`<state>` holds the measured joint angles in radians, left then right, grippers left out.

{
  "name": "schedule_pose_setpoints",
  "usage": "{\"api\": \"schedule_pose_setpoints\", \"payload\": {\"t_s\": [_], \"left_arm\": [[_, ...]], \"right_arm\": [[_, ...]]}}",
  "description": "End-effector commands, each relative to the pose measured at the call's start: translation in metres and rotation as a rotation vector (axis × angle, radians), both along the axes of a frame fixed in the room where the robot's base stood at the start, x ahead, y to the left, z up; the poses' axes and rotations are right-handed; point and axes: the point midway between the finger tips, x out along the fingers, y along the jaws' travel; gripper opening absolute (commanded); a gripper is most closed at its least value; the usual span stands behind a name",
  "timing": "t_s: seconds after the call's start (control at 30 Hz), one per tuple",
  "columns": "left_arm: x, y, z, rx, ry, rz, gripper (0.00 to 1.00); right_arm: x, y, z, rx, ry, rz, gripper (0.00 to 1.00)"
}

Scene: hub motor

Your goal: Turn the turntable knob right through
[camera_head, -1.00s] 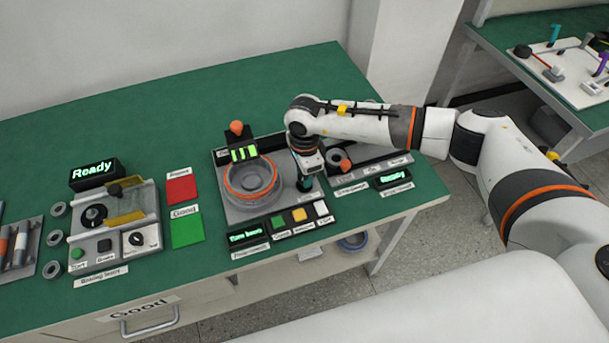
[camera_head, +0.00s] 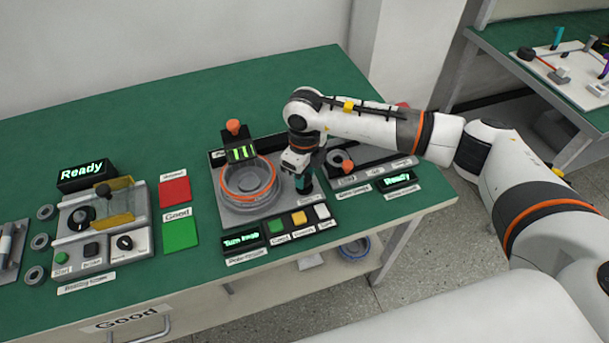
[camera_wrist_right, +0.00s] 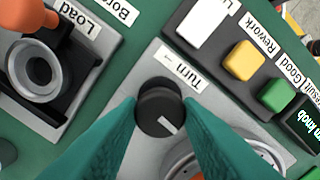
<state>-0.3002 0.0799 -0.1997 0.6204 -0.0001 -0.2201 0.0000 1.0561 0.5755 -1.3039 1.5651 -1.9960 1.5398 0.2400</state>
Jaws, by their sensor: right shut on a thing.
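The turntable knob (camera_wrist_right: 160,111) is a round black knob with a pale pointer mark, beside a "Turn" label (camera_wrist_right: 182,65) in the right wrist view. My right gripper (camera_wrist_right: 161,118) has its teal fingers on both sides of the knob, shut on it. In the head view my right gripper (camera_head: 302,184) reaches down at the right of the grey turntable (camera_head: 250,190) with its orange ring, and hides the knob. A display (camera_head: 242,242) in front of the turntable reads "Turn knob". My left gripper is not in view.
Green, yellow and white buttons (camera_head: 298,218) lie in front of the turntable. A loading fixture (camera_head: 345,160) stands close to the right of my gripper. A bearing tester (camera_head: 100,220) and red and green pads (camera_head: 180,233) are at the left. The back of the green table is clear.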

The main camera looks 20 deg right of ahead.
Motion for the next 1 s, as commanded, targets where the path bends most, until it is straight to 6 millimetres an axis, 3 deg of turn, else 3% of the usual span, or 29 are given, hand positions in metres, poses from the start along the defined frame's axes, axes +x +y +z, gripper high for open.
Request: {"api": "schedule_pose_setpoints", "payload": {"t_s": [1.0], "left_arm": [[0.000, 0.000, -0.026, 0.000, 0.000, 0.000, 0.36]], "right_arm": [[0.001, -0.001, 0.001, 0.001, -0.003, -0.966, 0.09]]}}
